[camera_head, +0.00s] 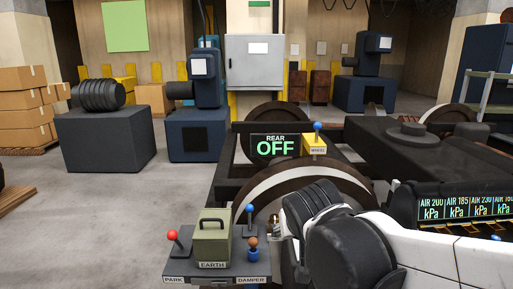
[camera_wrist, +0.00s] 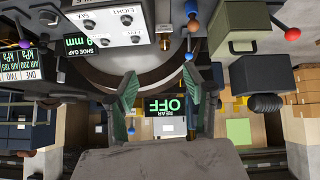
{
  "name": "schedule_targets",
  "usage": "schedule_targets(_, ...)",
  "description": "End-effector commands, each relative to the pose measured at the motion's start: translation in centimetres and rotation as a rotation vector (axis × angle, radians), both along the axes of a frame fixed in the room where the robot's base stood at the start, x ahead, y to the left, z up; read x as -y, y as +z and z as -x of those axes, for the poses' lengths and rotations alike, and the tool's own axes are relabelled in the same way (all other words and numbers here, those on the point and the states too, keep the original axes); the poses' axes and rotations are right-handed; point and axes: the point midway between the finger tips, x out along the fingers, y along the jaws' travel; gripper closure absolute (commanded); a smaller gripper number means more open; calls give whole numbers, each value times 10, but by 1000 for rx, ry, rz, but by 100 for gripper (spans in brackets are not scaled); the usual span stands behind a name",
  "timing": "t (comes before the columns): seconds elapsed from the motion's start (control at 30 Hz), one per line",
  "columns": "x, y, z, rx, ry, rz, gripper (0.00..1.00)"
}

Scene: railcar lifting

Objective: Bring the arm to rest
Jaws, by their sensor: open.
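My arm (camera_head: 350,240) reaches in from the lower right of the head view, white with dark joints, beside the wheel and the lever panel. My gripper (camera_wrist: 163,95) shows in the wrist view as two green-padded fingers held wide apart, with nothing between them. Its fingers cannot be made out in the head view. In the wrist view, a display reading REAR OFF (camera_wrist: 167,108) appears upside down behind the gap between the fingers.
The lever panel (camera_head: 213,271) carries a green EARTH box (camera_head: 212,238), a red-knobbed PARK lever (camera_head: 173,236) and a DAMPER lever (camera_head: 251,243), close to my arm. A WHEEL lever (camera_head: 317,138) stands behind. Open floor (camera_head: 90,215) lies at left.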

Motion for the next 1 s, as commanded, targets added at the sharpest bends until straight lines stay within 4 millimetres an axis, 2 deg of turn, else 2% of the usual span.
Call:
schedule_targets(0.03, 17, 5, 14, -14, -15, -4, 53)
schedule_targets(0.1, 34, 8, 32, -33, -27, -8, 53)
schedule_targets(0.3, 75, 11, 84, -83, -56, -28, 53)
schedule_targets(0.5, 102, 7, 133, -123, -76, -54, 53)
schedule_targets(0.6, 109, 4, 151, -134, -82, -65, 53)
schedule_targets(0.73, 114, 1, 164, -144, -84, -74, 53)
schedule_targets(0.87, 115, -4, 168, -147, -84, -76, 53)
schedule_targets(1.0, 115, -22, 167, -147, -84, -76, 53)
